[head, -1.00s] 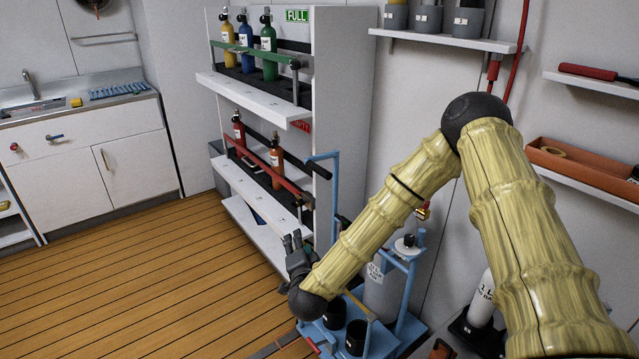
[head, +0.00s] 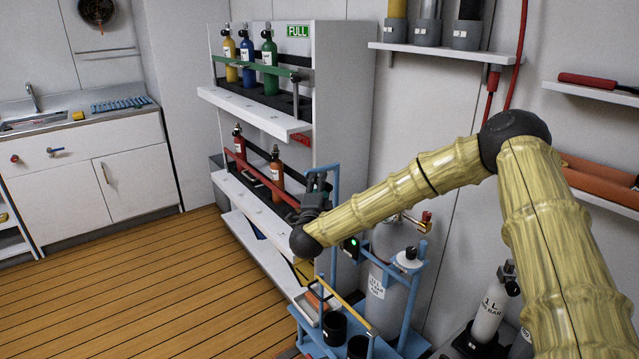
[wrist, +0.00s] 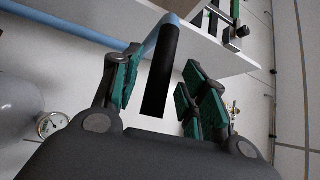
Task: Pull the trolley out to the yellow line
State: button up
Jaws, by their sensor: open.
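The trolley (head: 411,305) is a blue frame at the lower middle of the head view, carrying a grey cylinder and black cups. Its upright blue handle (head: 335,215) rises beside the shelf rack. In the wrist view the handle (wrist: 165,28) ends in a black grip (wrist: 159,75). My gripper (head: 318,188) is at the handle's top. It is open, with its green-padded fingers (wrist: 160,92) on either side of the black grip and gaps showing. My gripper partly hides the handle's top in the head view. I cannot make out a yellow line on the floor.
A white rack (head: 340,90) with gas bottles stands close behind the handle. A sink cabinet (head: 80,165) is at the left. Wall shelves (head: 440,48) and a standing bottle (head: 488,310) are at the right. The wooden floor (head: 140,285) at the left is clear.

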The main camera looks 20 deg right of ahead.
jog(key=shift+x, duration=1.1)
jog(key=shift+c, duration=0.2)
grip_shut()
